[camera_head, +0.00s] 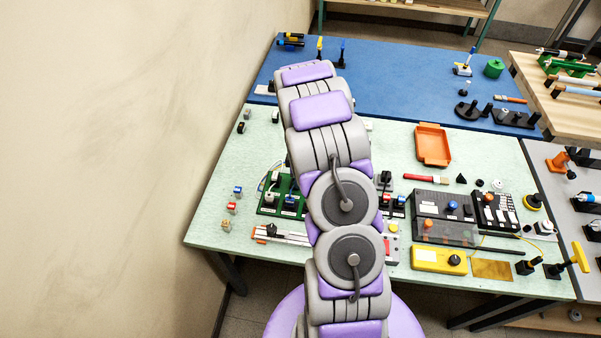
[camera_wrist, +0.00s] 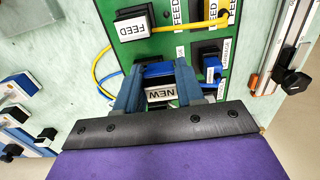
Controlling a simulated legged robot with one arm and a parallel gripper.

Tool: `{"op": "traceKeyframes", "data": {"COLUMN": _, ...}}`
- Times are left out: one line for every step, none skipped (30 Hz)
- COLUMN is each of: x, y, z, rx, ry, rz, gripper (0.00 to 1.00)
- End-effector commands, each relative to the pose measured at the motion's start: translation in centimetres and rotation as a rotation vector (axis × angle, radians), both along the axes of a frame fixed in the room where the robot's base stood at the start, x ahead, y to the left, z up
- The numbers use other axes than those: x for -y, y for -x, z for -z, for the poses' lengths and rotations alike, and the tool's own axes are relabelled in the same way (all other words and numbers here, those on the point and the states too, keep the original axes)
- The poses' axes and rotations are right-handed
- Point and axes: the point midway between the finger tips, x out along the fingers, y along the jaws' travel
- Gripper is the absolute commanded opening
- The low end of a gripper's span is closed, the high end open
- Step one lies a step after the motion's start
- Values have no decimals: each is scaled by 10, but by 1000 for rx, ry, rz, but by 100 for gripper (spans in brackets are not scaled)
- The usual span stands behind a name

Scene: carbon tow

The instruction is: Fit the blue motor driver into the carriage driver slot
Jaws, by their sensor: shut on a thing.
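The blue motor driver (camera_wrist: 158,70) has a white label reading NEW. In the wrist view my gripper (camera_wrist: 157,82) is shut on it, one finger on each side. The driver is over the green board (camera_wrist: 155,43), near its lower edge; I cannot tell whether it touches the board or sits in a slot. A label reading CARRIAGE (camera_wrist: 227,49) is on the board to the right of the driver. What lies under the driver is hidden. In the head view my arm hides the gripper, the driver and part of the green board (camera_head: 268,208).
A rail (camera_wrist: 278,50) lies to the right. Small loose modules (camera_head: 237,191) lie left of the board. An orange tray (camera_head: 432,132) stands at the right.

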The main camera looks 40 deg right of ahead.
Motion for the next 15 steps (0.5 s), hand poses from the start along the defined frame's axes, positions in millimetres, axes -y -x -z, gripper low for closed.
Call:
{"op": "traceKeyframes", "data": {"x": 0, "y": -2, "z": 1, "rx": 0, "ry": 0, "rz": -1, "gripper": 8}}
{"op": "traceKeyframes", "data": {"x": 0, "y": -3, "z": 2, "rx": 1, "ry": -1, "rz": -1, "gripper": 8}}
{"op": "traceKeyframes", "data": {"x": 1, "y": -5, "z": 2, "rx": 1, "ry": 0, "rz": -1, "gripper": 8}}
{"op": "traceKeyframes", "data": {"x": 1, "y": -6, "z": 3, "rx": 2, "ry": 1, "rz": -2, "gripper": 8}}
{"op": "traceKeyframes", "data": {"x": 1, "y": -8, "z": 4, "rx": 3, "ry": 0, "rz": -2, "gripper": 8}}
{"op": "traceKeyframes", "data": {"x": 2, "y": -11, "z": 5, "rx": 3, "ry": 1, "rz": -3, "gripper": 8}}
{"op": "traceKeyframes", "data": {"x": 3, "y": -12, "z": 6, "rx": 3, "ry": 1, "rz": -4, "gripper": 8}}
{"op": "traceKeyframes", "data": {"x": 3, "y": -14, "z": 7, "rx": 3, "ry": 2, "rz": -4, "gripper": 8}}
{"op": "traceKeyframes", "data": {"x": 3, "y": -16, "z": 9, "rx": 2, "ry": 1, "rz": -5, "gripper": 8}}
{"op": "traceKeyframes", "data": {"x": 3, "y": -17, "z": 11, "rx": 1, "ry": 0, "rz": -4, "gripper": 8}}
{"op": "traceKeyframes", "data": {"x": 4, "y": -19, "z": 12, "rx": 1, "ry": -1, "rz": -4, "gripper": 8}}
{"op": "traceKeyframes", "data": {"x": 4, "y": -20, "z": 14, "rx": 0, "ry": -1, "rz": -4, "gripper": 8}}
{"op": "traceKeyframes", "data": {"x": 4, "y": -21, "z": 15, "rx": 0, "ry": -1, "rz": -5, "gripper": 8}}
{"op": "traceKeyframes", "data": {"x": 5, "y": -23, "z": 15, "rx": 0, "ry": -1, "rz": -5, "gripper": 8}}
{"op": "traceKeyframes", "data": {"x": 5, "y": -24, "z": 16, "rx": 0, "ry": -1, "rz": -5, "gripper": 8}}
